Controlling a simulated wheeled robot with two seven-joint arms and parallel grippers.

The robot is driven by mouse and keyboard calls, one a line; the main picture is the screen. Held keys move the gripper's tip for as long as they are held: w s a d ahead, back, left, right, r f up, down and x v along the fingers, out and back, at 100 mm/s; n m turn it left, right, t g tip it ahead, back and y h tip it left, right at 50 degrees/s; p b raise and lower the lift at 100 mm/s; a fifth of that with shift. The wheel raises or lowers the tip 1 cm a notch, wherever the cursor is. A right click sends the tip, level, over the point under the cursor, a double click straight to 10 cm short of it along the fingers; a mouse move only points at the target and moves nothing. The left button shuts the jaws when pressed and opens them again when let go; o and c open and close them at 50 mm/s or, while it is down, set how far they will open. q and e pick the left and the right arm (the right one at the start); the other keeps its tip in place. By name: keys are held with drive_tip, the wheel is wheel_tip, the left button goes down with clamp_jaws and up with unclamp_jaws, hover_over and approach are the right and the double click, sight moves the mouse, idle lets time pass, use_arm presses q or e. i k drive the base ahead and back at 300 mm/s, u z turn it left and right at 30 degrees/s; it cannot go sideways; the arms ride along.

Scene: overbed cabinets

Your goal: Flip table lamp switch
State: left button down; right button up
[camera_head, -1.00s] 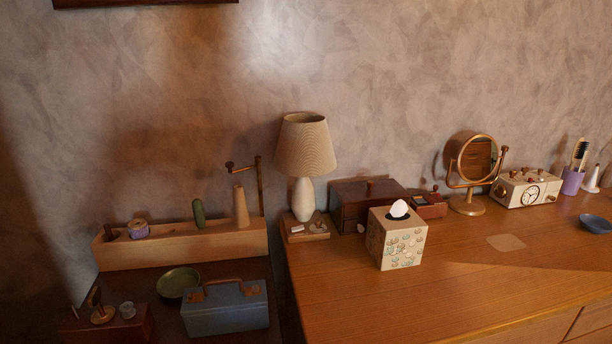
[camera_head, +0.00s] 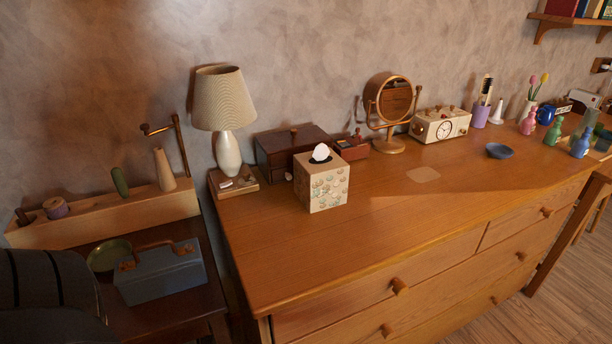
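The table lamp (camera_head: 226,112) stands upright at the back left corner of the wooden dresser (camera_head: 330,228). It has a beige ribbed shade and a white rounded body on a square wooden base (camera_head: 217,187). A small white switch (camera_head: 226,183) shows on the front of that base; its position is too small to tell. The shade does not look lit. Neither of my grippers is in view. A dark rounded part, which seems to be my own arm, fills the lower left corner.
A tissue box (camera_head: 322,183) stands right of the lamp, before a dark wooden box (camera_head: 282,153). A round mirror (camera_head: 391,101) and a clock radio (camera_head: 440,126) are further right. A blue-grey case (camera_head: 160,275) sits on the lower left table. The dresser's front middle is clear.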

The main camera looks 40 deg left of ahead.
sight(226, 185)
drive_tip(key=z, duration=1.25)
drive_tip(key=k, duration=0.2)
drive_tip(key=u, duration=2.95)
